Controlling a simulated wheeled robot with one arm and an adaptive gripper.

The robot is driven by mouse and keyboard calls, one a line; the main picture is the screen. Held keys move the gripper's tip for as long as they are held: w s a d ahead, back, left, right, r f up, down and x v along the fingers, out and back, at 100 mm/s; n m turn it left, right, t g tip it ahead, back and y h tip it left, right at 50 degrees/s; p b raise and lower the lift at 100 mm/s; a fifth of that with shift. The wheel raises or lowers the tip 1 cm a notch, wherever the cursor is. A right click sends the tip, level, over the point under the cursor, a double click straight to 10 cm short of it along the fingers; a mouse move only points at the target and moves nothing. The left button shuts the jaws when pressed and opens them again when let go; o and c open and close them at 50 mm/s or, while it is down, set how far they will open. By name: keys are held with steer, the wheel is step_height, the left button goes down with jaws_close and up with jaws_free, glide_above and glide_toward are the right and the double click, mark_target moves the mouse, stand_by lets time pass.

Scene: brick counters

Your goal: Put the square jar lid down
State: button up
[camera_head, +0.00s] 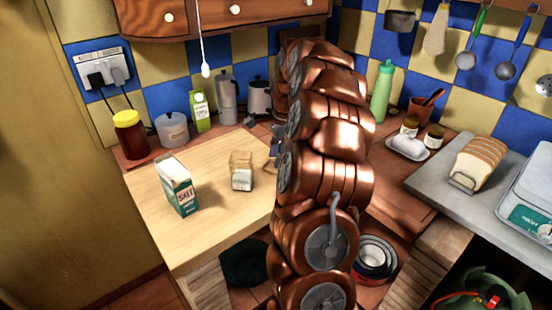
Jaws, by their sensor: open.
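A small square glass jar (242,178) with pale contents stands on the light wooden counter (185,240), just left of my arm. A small tan piece (270,168) shows at the arm's left edge, right of the jar; it may be the square lid, but it is too small and too covered to be sure. My gripper (274,150) shows only as a small dark grey part beside the arm, above the counter and right of the jar. It is open; most of it is hidden behind my copper arm.
A salt carton (179,184) stands left of the jar. The wooden counter's front is clear.

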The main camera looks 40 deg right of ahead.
step_height(320, 180, up, 11)
steer(key=d+b, duration=0.1)
steer(key=shift+s+d, duration=0.25)
steer(key=shift+s, duration=0.15)
steer(key=s+a+n+g, duration=0.1)
steer(key=s+a+n, duration=0.35)
steer(key=a, duration=0.75)
steer(key=s+a+n, duration=0.2)
steer(key=a+n, duration=0.5)
steer(key=a, duration=0.4)
steer(key=s+a+f+n, duration=0.3)
steer(key=s+n, duration=0.1)
steer(key=s, duration=0.3)
steer(key=s+a+f+n+g+h, duration=0.1)
steer(key=s+a+f+n, duration=0.3)
steer(key=s, duration=0.3)
steer(key=s+a+f+n, duration=0.4)
steer(key=s, duration=0.4)
steer(key=shift+a+g+h, duration=0.25)
steer(key=shift+g+h, duration=0.05)
